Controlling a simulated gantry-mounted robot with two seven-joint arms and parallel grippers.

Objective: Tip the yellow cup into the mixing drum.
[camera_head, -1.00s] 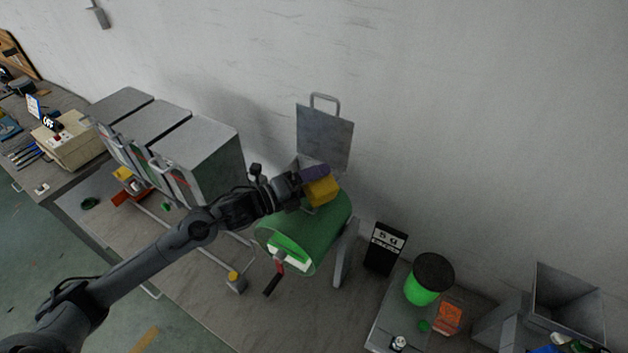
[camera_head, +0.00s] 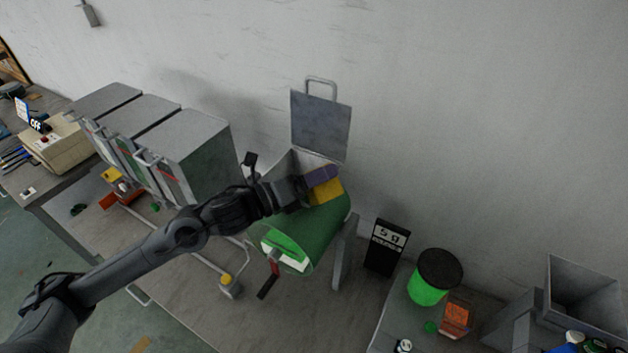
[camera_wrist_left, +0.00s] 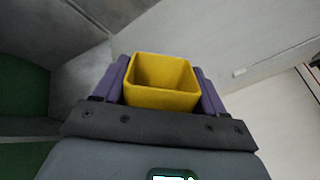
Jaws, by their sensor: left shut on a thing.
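The yellow cup (camera_head: 326,191) is square and held between the purple fingers of my left gripper (camera_head: 318,183), at the top of the mixing drum. In the left wrist view the cup (camera_wrist_left: 162,96) shows its open mouth and looks empty inside, with the left gripper's fingers (camera_wrist_left: 163,85) on both sides of it. The mixing drum (camera_head: 318,233) is a green cylinder with a red crank handle at its front. Its grey lid (camera_head: 320,125) stands open behind. The arm and gripper hide part of the drum's opening. My right gripper does not show.
Three grey bins (camera_head: 185,150) with hinged fronts stand left of the drum. A black scale display (camera_head: 385,246) stands close on the right. Beyond it are a green container with a black top (camera_head: 433,277) and an orange block (camera_head: 456,317). The bench in front is mostly clear.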

